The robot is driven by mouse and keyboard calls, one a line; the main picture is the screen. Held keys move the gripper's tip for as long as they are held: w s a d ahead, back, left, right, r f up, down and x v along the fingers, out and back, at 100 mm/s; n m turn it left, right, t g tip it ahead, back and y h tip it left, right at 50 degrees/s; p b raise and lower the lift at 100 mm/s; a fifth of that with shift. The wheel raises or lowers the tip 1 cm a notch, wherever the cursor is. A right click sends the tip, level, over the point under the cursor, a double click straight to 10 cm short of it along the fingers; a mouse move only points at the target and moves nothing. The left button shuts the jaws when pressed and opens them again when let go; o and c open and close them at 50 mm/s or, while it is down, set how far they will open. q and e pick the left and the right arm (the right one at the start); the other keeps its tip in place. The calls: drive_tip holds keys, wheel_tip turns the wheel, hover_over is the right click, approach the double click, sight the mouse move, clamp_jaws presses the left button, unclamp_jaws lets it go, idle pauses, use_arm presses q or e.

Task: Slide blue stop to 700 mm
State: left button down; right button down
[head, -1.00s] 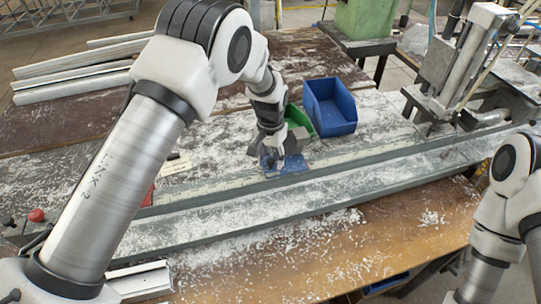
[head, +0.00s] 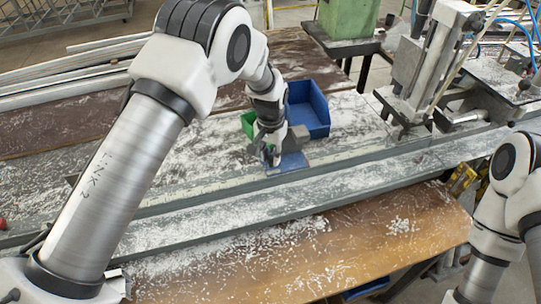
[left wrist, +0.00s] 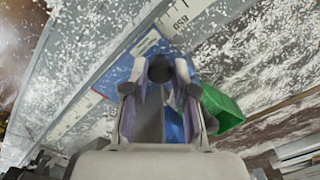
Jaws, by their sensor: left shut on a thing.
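The blue stop (head: 290,161) sits on the long grey rail (head: 350,163), at the middle of the head view. My left gripper (head: 271,157) is over it, fingers down, shut on its dark knob (left wrist: 160,69). In the left wrist view the stop's blue plate (left wrist: 148,44) shows beyond the fingers; the gripper hides part of it. A pale scale (left wrist: 200,15) runs along the rail, with 850 readable near the plate. The stop's exact reading cannot be told. My right arm shows at the right edge, its gripper out of view.
A blue bin (head: 309,108) and a green bin (head: 248,123) stand behind the rail, close to my left gripper. A clamp machine (head: 425,75) stands at the right. White chips cover the bench (head: 330,225). A yellow and black item (head: 461,180) is at its right edge.

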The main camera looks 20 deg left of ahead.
use_arm(q)
drive_tip(key=shift+s+a+f, duration=0.2)
drive_tip(key=shift+s+a, duration=0.45)
drive_tip(key=shift+a, duration=0.2)
drive_tip(key=c, duration=0.9)
unclamp_jaws()
drive_tip(key=shift+a, duration=0.15)
drive_tip(key=shift+c, duration=0.2)
drive_tip(key=shift+w+d, duration=0.45)
drive_tip(key=shift+d, duration=0.05)
wheel_tip(320, 180, up, 12)
drive_tip(key=shift+f, duration=0.1)
